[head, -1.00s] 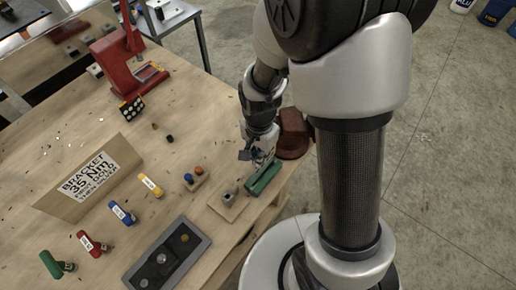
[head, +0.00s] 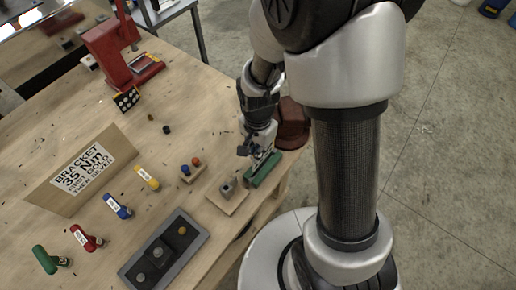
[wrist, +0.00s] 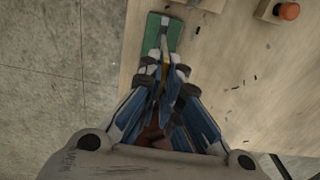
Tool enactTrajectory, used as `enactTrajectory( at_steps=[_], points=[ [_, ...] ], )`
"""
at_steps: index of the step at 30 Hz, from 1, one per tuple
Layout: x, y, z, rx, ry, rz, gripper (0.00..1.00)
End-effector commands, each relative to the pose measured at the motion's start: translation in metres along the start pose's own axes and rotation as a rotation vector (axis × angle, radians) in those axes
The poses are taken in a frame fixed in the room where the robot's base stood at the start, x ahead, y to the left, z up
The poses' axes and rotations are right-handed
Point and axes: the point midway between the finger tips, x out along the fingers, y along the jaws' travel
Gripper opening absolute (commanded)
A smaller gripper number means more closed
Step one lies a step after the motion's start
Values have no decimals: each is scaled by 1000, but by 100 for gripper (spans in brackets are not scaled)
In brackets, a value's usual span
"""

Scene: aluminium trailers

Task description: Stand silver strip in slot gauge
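The green slot gauge (head: 262,170) lies at the table's near right edge; it also shows at the top of the wrist view (wrist: 174,36). My gripper (head: 251,150) is low over its far end. In the wrist view my fingertips (wrist: 165,74) are close together, with a thin pale strip, apparently the silver strip (wrist: 163,34), running out from them over the green gauge. A small yellow patch shows between the fingertips; I cannot tell whether it is a gold strip. The fingers hide the strip's lower end, and I cannot tell whether it touches the slot.
A wooden block with a grey piece (head: 227,195) stands left of the gauge. A dark red object (head: 292,124) is behind the gripper.

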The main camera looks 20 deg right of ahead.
Motion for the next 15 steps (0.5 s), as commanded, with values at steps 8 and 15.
enactTrajectory(
  at_steps=[8,15],
  points=[
    [23,0,0,0,0,1,0],
    [23,0,0,0,0,0,0]
  ],
)
